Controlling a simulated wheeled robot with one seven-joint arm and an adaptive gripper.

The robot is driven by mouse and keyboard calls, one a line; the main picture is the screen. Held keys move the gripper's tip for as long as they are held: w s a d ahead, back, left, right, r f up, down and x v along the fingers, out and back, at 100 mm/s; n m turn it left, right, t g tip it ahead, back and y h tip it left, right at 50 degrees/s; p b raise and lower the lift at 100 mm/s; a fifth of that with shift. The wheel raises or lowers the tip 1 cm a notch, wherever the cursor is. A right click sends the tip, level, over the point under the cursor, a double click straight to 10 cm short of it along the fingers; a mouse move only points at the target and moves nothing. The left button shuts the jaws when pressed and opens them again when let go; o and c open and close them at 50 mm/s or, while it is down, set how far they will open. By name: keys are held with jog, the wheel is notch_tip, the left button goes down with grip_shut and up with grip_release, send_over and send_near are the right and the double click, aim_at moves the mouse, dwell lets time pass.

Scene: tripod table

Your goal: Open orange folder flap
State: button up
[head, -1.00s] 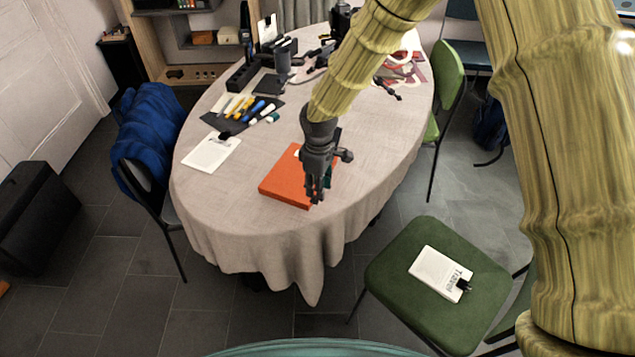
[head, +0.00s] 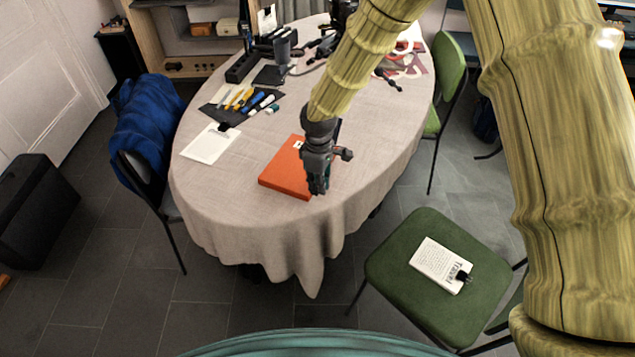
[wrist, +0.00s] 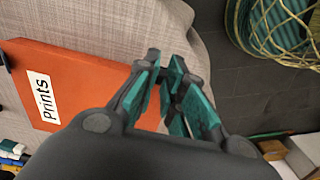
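The orange folder (head: 285,170) lies flat and closed on the table, near its front edge. In the wrist view the folder (wrist: 85,85) shows a white label reading "Prints". My gripper (head: 319,190) points down at the folder's right-hand side, near its front right corner. In the wrist view my gripper (wrist: 167,62) has its fingertips near each other, at the folder's edge, with a narrow gap visible between the teal pads. Whether the flap's edge is between them is hidden. The folder's right part is hidden behind my gripper.
The round table (head: 230,215) has a cream cloth. A white clipboard (head: 210,144) and several markers (head: 240,99) lie left and behind the folder. A green chair (head: 400,285) with a white pad (head: 440,265) stands front right. Cloth left of the folder is clear.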

grip_shut()
jog(key=shift+r, duration=0.15)
jog(key=shift+w+a+r+p, duration=0.1)
jog(key=shift+a+r+p, duration=0.1)
jog(key=shift+r+p, duration=1)
jog(key=shift+r, duration=0.1)
jog(key=shift+r, duration=0.15)
jog(key=shift+w+a+r+p, duration=0.1)
jog(key=shift+a+r+p, duration=0.1)
jog(key=shift+r+p, duration=0.3)
jog(key=shift+w+a+r+p, duration=0.1)
jog(key=shift+a+r+p, duration=0.15)
jog(key=shift+r, duration=0.4)
jog(key=shift+r, duration=0.2)
